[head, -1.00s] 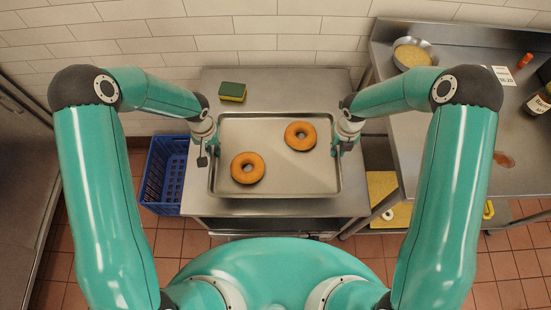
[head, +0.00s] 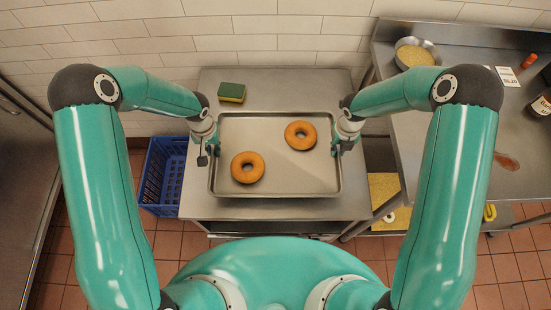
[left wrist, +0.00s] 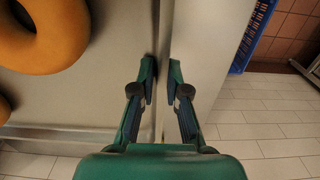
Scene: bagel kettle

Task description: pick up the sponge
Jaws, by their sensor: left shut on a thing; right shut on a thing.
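The sponge (head: 232,92), green on top with a yellow side, lies on the steel table behind the tray's back left corner. My left gripper (head: 207,154) is at the left rim of the metal tray (head: 275,189) and shut on it. The left wrist view shows its two fingers (left wrist: 161,75) on either side of the tray's rim. My right gripper (head: 342,148) is shut on the tray's right rim. Neither gripper touches the sponge. Two bagels lie in the tray, one at front left (head: 247,167) and one at back right (head: 300,135).
A blue crate (head: 155,180) stands on the floor left of the steel table (head: 290,80). At right, a counter (head: 440,130) holds a pan (head: 416,48), a price card (head: 507,76) and a jar (head: 541,105). The table behind the tray is clear beside the sponge.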

